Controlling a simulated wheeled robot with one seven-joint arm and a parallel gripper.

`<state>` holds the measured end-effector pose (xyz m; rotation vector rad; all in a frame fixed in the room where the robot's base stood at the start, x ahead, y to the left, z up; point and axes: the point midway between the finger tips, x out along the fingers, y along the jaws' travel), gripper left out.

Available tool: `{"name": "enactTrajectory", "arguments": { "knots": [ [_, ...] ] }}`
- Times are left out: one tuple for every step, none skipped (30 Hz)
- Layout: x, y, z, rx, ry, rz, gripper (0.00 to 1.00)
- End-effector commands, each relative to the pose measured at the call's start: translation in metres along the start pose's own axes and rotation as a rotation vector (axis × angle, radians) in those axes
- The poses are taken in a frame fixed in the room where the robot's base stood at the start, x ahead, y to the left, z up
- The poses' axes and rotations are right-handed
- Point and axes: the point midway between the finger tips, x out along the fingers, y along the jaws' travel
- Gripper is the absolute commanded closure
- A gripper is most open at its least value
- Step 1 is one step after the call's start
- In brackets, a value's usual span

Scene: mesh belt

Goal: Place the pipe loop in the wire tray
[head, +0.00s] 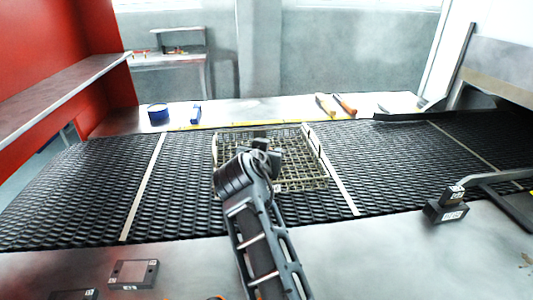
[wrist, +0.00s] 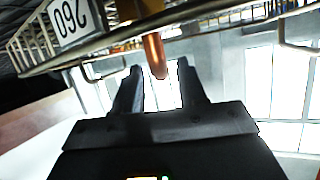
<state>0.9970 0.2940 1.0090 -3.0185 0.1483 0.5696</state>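The wire tray (head: 300,172) sits on the black mesh belt in the middle of the head view. My gripper (head: 262,150) is over the tray, and my arm hides part of it. In the wrist view the tray's wire rim (wrist: 205,22) crosses the top, with a white number label on it. A copper-coloured pipe piece (wrist: 154,55), likely part of the pipe loop, shows close by the rim. My gripper (wrist: 159,67) has its two fingers apart, with the pipe's end between or just beyond the tips and gaps beside it. The loop's full shape is hidden.
The mesh belt (head: 85,190) has free room left and right of the tray. A back ledge holds blue tape (head: 158,114) and orange-handled tools (head: 345,104). A dark block device (head: 446,211) stands at right. A red frame (head: 60,45) rises at left.

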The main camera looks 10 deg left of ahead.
Motion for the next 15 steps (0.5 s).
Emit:
{"name": "enactTrajectory", "arguments": {
  "knots": [
    [0.0, 0.0, 0.0, 0.0, 0.0, 0.0, 0.58],
    [0.0, 0.0, 0.0, 0.0, 0.0, 0.0, 0.58],
    [0.0, 0.0, 0.0, 0.0, 0.0, 0.0, 0.58],
    [0.0, 0.0, 0.0, 0.0, 0.0, 0.0, 0.58],
    [0.0, 0.0, 0.0, 0.0, 0.0, 0.0, 0.58],
    [0.0, 0.0, 0.0, 0.0, 0.0, 0.0, 0.58],
    [0.0, 0.0, -0.001, 0.0, 0.0, 0.0, 0.58],
    [-0.001, 0.0, -0.002, 0.0, 0.0, 0.0, 0.58],
    [-0.001, 0.0, -0.003, 0.0, 0.0, 0.0, 0.58],
    [-0.002, 0.0, -0.005, 0.0, 0.0, 0.0, 0.58],
    [-0.006, -0.001, -0.004, -0.001, 0.0, -0.001, 0.58],
    [-0.011, -0.001, -0.005, -0.001, 0.001, -0.001, 0.58],
    [-0.016, -0.001, -0.005, -0.002, 0.001, -0.001, 0.58],
    [-0.022, 0.0, -0.005, -0.002, -0.001, 0.0, 0.58],
    [-0.03, 0.0, -0.007, -0.002, 0.0, -0.001, 0.58]
  ]
}}
